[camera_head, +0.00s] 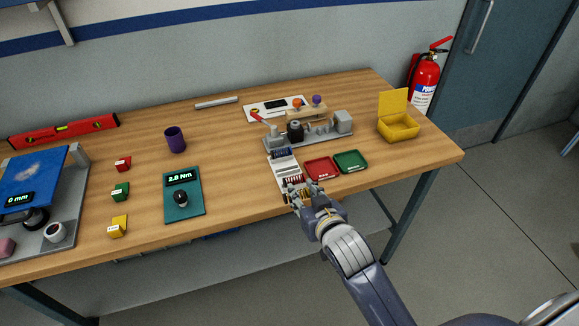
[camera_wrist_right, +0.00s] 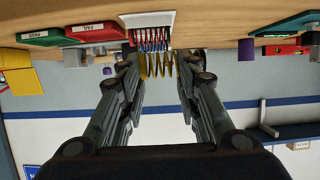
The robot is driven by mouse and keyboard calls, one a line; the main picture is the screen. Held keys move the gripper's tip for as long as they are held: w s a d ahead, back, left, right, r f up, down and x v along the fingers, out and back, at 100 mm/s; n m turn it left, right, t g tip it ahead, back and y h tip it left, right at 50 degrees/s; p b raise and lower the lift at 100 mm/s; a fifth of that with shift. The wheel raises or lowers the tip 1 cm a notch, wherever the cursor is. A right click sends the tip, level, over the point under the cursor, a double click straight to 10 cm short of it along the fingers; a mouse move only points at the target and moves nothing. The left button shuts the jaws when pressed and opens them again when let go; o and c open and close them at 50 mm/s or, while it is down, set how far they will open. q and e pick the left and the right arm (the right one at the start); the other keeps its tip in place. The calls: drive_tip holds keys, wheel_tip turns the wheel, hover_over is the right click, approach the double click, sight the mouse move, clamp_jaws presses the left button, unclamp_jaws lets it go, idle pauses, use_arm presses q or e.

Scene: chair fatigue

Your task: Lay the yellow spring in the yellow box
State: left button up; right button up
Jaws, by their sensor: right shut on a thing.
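The yellow spring (camera_wrist_right: 156,66) stands between the fingertips of my right gripper (camera_wrist_right: 160,72) in the right wrist view. My right gripper also shows in the head view (camera_head: 304,192), at the near end of the white spring tray (camera_head: 283,167). It is shut on the spring, close to red springs in the tray (camera_wrist_right: 150,38). In the head view the fingers mostly hide the yellow spring. The yellow box (camera_head: 398,128) stands at the right end of the table with its lid raised. My left gripper is not in view.
A red tray (camera_head: 321,168) and a green tray (camera_head: 351,161) lie right of the spring tray. A grey test fixture (camera_head: 310,133) stands behind them. A green torque pad (camera_head: 184,205) lies left. The table is bare between the green tray and box.

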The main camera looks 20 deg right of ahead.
drive_tip(key=w+p, duration=0.1)
drive_tip(key=w, duration=0.3)
drive_tip(key=w+d+p, duration=0.1)
drive_tip(key=w, duration=0.4)
drive_tip(key=w+d+f+p, duration=0.1)
drive_tip(key=w, duration=0.4)
drive_tip(key=shift+w, duration=0.2)
drive_tip(key=shift+w+d+f+p, duration=0.1)
drive_tip(key=shift+w+f+p, duration=0.15)
drive_tip(key=shift+f, duration=0.25)
drive_tip(key=shift+w+f+p, duration=0.15)
drive_tip(key=shift+f+p, duration=0.15)
drive_tip(key=shift+f, duration=0.2)
drive_tip(key=shift+f+p, duration=0.3)
drive_tip(key=shift+f, duration=0.4)
drive_tip(key=shift+f, duration=0.2)
drive_tip(key=o, duration=0.9)
drive_tip(key=shift+o, duration=0.2)
